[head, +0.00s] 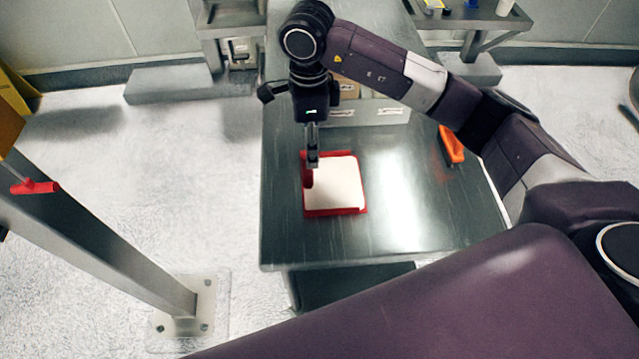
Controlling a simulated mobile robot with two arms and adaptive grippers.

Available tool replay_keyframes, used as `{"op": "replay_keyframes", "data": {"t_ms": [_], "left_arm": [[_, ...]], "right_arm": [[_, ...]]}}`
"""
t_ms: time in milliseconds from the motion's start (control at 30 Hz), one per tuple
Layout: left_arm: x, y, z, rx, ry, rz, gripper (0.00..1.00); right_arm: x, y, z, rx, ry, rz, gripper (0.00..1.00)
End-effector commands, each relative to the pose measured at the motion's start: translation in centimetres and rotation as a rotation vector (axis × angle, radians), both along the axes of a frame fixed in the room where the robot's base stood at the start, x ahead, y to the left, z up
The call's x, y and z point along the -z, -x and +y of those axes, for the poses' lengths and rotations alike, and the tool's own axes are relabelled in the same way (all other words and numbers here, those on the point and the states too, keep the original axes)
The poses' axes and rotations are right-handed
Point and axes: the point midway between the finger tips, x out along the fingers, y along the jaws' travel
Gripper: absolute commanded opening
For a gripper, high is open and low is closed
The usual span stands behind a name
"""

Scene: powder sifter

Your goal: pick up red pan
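The red pan (308,200) lies on the dark metal table in the head view, left of the table's middle. A flat white layer or sheet fills most of its inside. My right gripper (313,163) points down at the pan's back left part, with its fingertips over or at the rim. I cannot tell whether the fingers touch the pan or how far apart they are. My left gripper is not in view.
The metal table (400,220) has bare room right of and in front of the pan. An orange-handled tool (451,145) lies near its right edge. Labelled boxes (372,112) stand behind the pan. A grey post (110,255) rises at the left.

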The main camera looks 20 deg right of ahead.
Motion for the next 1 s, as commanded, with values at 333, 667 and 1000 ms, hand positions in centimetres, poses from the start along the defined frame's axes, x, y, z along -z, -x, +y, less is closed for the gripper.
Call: {"op": "replay_keyframes", "data": {"t_ms": [333, 667, 1000], "left_arm": [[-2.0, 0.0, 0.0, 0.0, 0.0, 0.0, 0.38], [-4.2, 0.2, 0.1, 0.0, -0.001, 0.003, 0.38], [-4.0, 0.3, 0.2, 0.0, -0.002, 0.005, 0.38]], "right_arm": [[3.1, 0.2, 0.0, 0.0, 0.001, 0.005, 0.39], [7.2, 0.3, 0.0, 0.002, 0.0, 0.002, 0.39], [7.7, 0.3, 0.0, 0.002, 0.001, 0.0, 0.32]]}}
